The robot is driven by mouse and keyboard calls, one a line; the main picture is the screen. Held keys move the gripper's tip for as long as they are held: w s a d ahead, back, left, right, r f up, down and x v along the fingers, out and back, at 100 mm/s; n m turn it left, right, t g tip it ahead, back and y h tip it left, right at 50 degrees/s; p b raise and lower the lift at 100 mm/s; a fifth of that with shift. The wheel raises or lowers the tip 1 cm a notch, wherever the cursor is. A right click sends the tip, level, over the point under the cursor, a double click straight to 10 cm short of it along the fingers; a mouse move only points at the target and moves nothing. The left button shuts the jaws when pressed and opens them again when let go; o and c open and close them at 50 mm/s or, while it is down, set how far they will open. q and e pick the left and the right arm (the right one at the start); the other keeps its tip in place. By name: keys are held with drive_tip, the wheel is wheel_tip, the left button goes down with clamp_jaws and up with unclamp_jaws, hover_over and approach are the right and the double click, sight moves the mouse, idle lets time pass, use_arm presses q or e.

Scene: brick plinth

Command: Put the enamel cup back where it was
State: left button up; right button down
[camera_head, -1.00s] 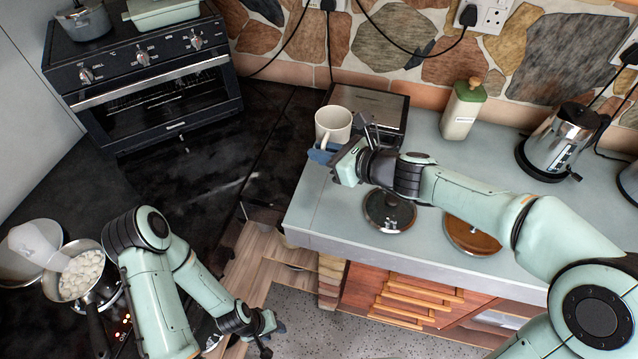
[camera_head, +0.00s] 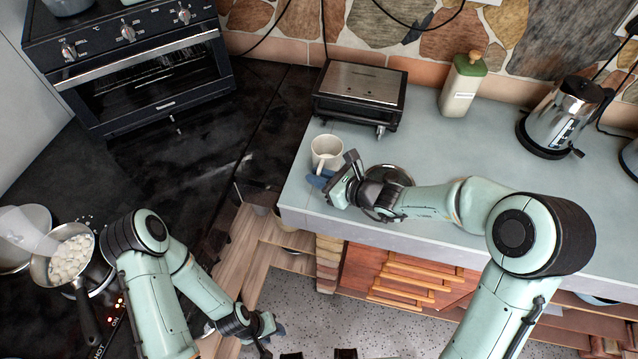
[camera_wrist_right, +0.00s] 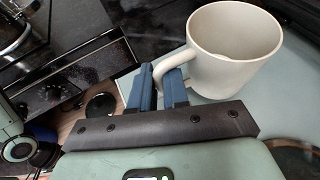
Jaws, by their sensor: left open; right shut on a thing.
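The enamel cup (camera_head: 327,152) is off-white and upright, near the left end of the grey counter. My right gripper (camera_head: 322,179) is shut on its handle from the front side. In the right wrist view, the blue fingers (camera_wrist_right: 158,88) pinch the handle and the cup (camera_wrist_right: 235,55) shows its open top. The cup is at or just above the counter top; I cannot tell if its base touches. My left gripper (camera_head: 262,328) is open and empty, low in the head view, over the wooden shelf area, far from the cup.
A black and steel toaster-like appliance (camera_head: 360,90) stands behind the cup. A round glass lid (camera_head: 390,174) lies right of it, partly under my right gripper. A green-topped bottle (camera_head: 462,88) and a steel kettle (camera_head: 562,115) stand further right. A pan of white pieces (camera_head: 70,255) is far left.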

drive_tip(key=shift+s+f, duration=0.1)
drive_tip(key=shift+f, duration=1.1)
drive_tip(key=shift+f, duration=0.1)
drive_tip(key=shift+f, duration=0.1)
drive_tip(key=c, duration=1.1)
unclamp_jaws()
